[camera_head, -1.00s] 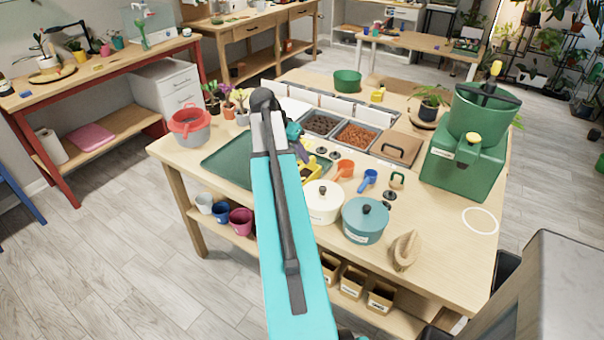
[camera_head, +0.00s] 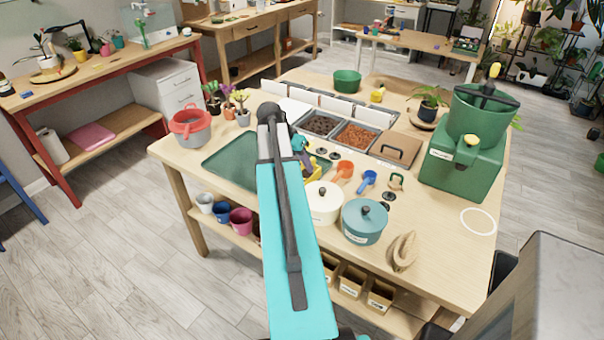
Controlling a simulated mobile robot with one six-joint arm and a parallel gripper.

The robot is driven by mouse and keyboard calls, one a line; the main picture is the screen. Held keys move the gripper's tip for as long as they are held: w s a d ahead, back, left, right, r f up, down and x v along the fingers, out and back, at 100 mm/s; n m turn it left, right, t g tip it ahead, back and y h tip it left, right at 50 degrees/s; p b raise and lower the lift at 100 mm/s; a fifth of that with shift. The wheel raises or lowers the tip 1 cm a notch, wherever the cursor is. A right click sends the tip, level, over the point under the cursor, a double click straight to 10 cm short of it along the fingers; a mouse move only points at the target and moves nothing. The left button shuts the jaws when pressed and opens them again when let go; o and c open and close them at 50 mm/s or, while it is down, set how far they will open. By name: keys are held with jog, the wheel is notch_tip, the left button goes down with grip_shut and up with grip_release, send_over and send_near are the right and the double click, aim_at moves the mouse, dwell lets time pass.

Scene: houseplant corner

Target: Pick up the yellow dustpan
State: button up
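A yellow thing (camera_head: 314,170), which looks like the dustpan, lies on the potting table just right of my arm. Only a small part shows; my arm covers the rest, so its shape and handle are unclear. My teal arm reaches forward over the table. Its far end bends down beside the yellow thing, where a small teal and purple part shows. My gripper (camera_head: 304,156) is mostly hidden there, close to the yellow thing. I cannot tell whether its fingers are open or shut, or whether they touch it.
A green mat (camera_head: 228,165) lies left of my arm. A white pot (camera_head: 323,205), a teal pot (camera_head: 364,223), an orange scoop (camera_head: 343,170) and a blue scoop (camera_head: 367,181) stand close on the right. Soil trays (camera_head: 355,135) lie behind. The front right of the table is fairly clear.

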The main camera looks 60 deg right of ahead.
jog(key=shift+x, duration=0.8)
jog(key=shift+c, duration=0.4)
grip_shut()
